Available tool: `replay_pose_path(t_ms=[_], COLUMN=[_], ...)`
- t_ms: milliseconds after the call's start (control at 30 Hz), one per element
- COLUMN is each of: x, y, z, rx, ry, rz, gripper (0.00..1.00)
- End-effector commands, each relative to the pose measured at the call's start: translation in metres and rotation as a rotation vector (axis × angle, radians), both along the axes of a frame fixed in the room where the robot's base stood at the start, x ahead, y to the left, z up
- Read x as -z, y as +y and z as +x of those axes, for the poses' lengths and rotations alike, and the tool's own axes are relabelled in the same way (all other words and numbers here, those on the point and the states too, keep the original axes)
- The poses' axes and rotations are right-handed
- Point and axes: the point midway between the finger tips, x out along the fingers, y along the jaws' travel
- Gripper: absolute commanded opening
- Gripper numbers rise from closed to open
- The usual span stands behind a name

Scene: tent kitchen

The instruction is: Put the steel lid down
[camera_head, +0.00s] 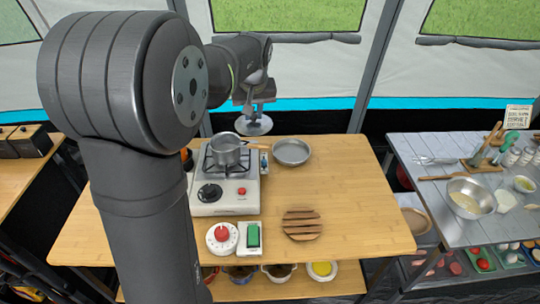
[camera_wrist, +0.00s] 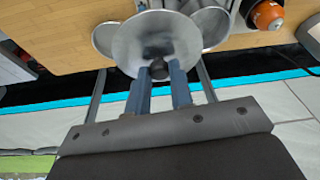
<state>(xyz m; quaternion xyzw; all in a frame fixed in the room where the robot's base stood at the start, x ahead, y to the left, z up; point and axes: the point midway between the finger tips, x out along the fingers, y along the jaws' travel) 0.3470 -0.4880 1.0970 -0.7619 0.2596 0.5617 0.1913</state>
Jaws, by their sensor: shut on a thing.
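The steel lid (camera_head: 254,126) hangs in the air behind the wooden table, above and behind the camp stove. My gripper (camera_head: 256,103) is shut on its knob from above. In the wrist view the round lid (camera_wrist: 150,38) lies at the tips of my gripper (camera_wrist: 159,72), with the dark knob between the two blue-grey fingers. A steel saucepan (camera_head: 227,152) sits on the stove's burner. A shallow steel pan (camera_head: 291,152) stands on the table to the right of the stove. In the wrist view the lid partly hides both vessels.
The camp stove (camera_head: 226,190) stands on the wooden table (camera_head: 350,205). The table's right side is clear. An orange-capped canister (camera_wrist: 267,15) shows in the wrist view.

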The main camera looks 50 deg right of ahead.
Motion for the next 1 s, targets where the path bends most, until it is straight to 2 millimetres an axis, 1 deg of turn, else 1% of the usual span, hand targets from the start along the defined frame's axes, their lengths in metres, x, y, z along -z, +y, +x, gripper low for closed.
replay_pose_path(t_ms=[67, 167, 267, 367, 400, 467, 500, 567, 600, 667, 700, 800, 900, 1000], x=[0.000, 0.006, 0.016, 0.029, 0.034, 0.043, 0.049, 0.057, 0.063, 0.071, 0.076, 0.089, 0.098, 0.106], y=[-0.001, -0.005, -0.009, -0.011, -0.011, -0.009, -0.006, -0.001, 0.003, 0.011, 0.016, 0.032, 0.046, 0.058], z=[-0.006, -0.025, -0.058, -0.102, -0.120, -0.147, -0.165, -0.191, -0.208, -0.232, -0.247, -0.281, -0.307, -0.324], rx=[0.006, 0.030, 0.076, 0.136, 0.161, 0.199, 0.225, 0.263, 0.290, 0.328, 0.353, 0.412, 0.458, 0.492], ry=[0.000, 0.000, -0.001, -0.003, -0.004, -0.004, -0.005, -0.006, -0.007, -0.006, -0.005, -0.005, -0.004, -0.003], rz=[0.000, 0.003, 0.004, 0.006, 0.005, 0.006, 0.006, 0.006, 0.005, 0.004, 0.005, 0.004, 0.002, 0.002], gripper=[0.00, 0.00, 0.00, 0.00, 0.00, 0.00, 0.00, 0.00, 0.00, 0.00, 0.00, 0.00, 0.00, 0.00])
